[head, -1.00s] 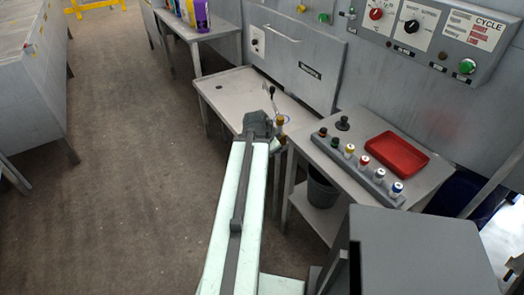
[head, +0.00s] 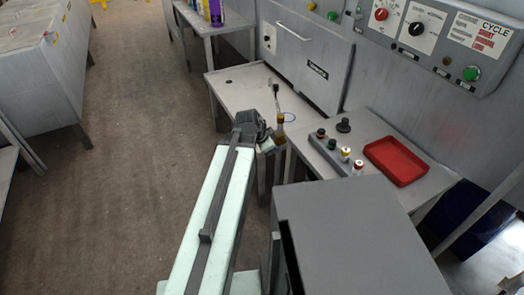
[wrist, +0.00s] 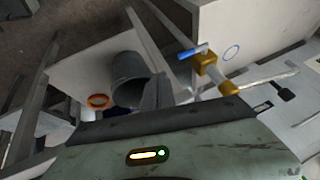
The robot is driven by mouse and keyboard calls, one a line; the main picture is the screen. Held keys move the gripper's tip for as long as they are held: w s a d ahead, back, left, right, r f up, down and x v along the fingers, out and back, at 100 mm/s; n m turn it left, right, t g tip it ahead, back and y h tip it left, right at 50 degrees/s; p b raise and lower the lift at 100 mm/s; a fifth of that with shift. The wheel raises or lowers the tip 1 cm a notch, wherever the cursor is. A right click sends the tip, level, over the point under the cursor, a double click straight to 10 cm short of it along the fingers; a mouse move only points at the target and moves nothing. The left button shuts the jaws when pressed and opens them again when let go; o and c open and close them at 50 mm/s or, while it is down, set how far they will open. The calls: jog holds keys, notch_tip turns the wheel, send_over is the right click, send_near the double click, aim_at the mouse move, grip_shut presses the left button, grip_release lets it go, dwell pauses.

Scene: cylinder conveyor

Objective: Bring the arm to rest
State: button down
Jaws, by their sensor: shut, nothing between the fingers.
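My pale green arm (head: 211,220) reaches forward from the bottom of the head view and ends in a dark wrist joint near the front edge of a low grey table. In the wrist view, my gripper's grey fingers (wrist: 160,92) show close together with nothing held between them. They overlap a dark bucket (wrist: 129,78) in the picture; the distance to it cannot be judged. A brass-coloured fitting with a blue handle (wrist: 207,66) is to their right in that view. In the head view the fingers are hidden behind the wrist.
A large grey block (head: 350,235) fills the lower right foreground, close to my arm. Behind it a side table holds a red tray (head: 396,161) and a rack of colour-topped cylinders (head: 329,150). A lever (head: 276,92) stands by the low table (head: 238,88). The floor (head: 120,190) at left is clear.

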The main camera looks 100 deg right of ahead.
jog(key=shift+s, duration=0.25)
